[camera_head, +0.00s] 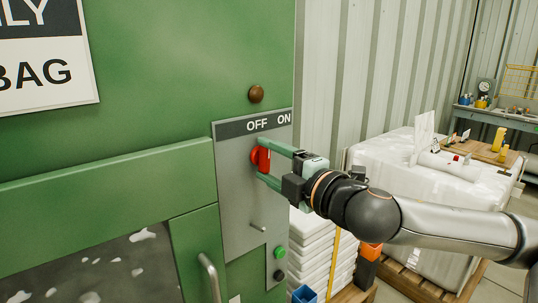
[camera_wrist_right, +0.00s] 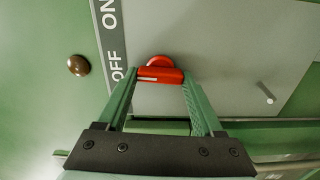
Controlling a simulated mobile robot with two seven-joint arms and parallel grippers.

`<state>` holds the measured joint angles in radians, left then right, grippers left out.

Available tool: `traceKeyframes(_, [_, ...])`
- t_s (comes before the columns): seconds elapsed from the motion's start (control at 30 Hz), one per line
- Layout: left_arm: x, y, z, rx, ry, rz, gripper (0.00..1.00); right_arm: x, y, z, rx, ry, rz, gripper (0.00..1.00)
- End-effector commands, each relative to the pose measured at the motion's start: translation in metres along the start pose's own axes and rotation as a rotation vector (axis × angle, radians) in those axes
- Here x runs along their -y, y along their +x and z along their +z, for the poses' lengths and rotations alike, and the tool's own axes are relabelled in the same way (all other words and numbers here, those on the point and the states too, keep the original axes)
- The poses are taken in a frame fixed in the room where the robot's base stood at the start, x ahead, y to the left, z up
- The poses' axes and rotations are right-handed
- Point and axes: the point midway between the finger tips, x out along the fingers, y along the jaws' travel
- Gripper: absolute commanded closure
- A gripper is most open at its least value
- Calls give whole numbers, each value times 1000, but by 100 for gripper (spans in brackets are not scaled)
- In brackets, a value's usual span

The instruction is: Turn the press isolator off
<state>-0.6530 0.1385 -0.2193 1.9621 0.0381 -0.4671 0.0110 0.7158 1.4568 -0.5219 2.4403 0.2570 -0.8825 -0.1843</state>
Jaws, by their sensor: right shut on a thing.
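The press isolator is a red rotary handle (camera_head: 261,158) on a grey plate (camera_head: 232,185), below a dark label strip (camera_head: 227,129) reading OFF and ON. My right gripper (camera_head: 264,160) reaches in from the right and is shut on the handle, one green finger above and one below it. In the right wrist view the handle (camera_wrist_right: 160,75) lies across between the two fingertips of the right gripper (camera_wrist_right: 159,80). A pale stripe shows on its end nearer the label, roughly level with OFF. Part of the handle is hidden by the fingers in the head view. My left gripper is out of view.
The green press cabinet (camera_head: 180,95) has a brown round knob (camera_head: 256,94) above the label. A small metal peg (camera_head: 258,227), a green button (camera_head: 280,252) and a black button (camera_head: 279,275) sit lower. A white bulk bag (camera_head: 395,165) stands behind my right arm.

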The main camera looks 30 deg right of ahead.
Motion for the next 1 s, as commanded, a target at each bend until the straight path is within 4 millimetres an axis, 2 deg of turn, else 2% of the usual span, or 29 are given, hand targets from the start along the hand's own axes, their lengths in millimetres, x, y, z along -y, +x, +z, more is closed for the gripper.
traceKeyframes(0.3, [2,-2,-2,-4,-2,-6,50,0,0,0,0,-77,-1,87])
traceKeyframes(0.73, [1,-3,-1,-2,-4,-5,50,1,0,0,0,-85,0,87])
traceKeyframes(0.77, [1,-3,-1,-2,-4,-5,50,1,0,0,0,-85,0,28])
traceKeyframes(1.0, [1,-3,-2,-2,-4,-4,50,0,0,0,0,-83,0,1])
